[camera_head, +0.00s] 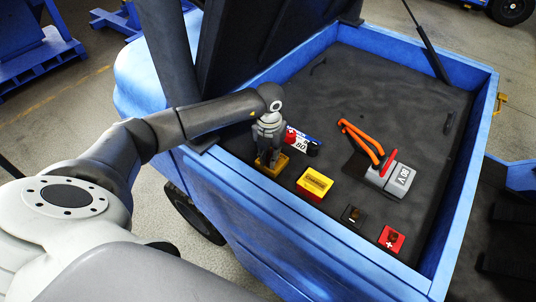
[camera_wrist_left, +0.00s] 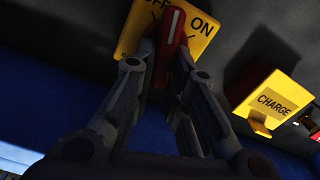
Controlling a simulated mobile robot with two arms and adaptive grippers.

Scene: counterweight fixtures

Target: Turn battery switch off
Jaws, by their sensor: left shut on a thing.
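The battery switch has a yellow plate (camera_head: 272,168) on the near left part of the dark bay floor. In the left wrist view the yellow plate (camera_wrist_left: 203,36) carries the words OFF, partly cut off, and ON. Its red handle (camera_wrist_left: 172,32) has a white line that points up the picture between the two words, leaning slightly right. My left gripper (camera_head: 268,155) is over the plate. In the left wrist view my left gripper's fingers (camera_wrist_left: 165,62) are shut on the red handle, one on each side. My right gripper is not in view.
Right of the switch stand a yellow CHARGE box (camera_head: 315,184), a black terminal (camera_head: 353,215) and a red plus terminal (camera_head: 391,239). A grey 80 V connector (camera_head: 398,180) with orange cables (camera_head: 362,138) lies farther right. Blue walls (camera_head: 310,262) rim the bay.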

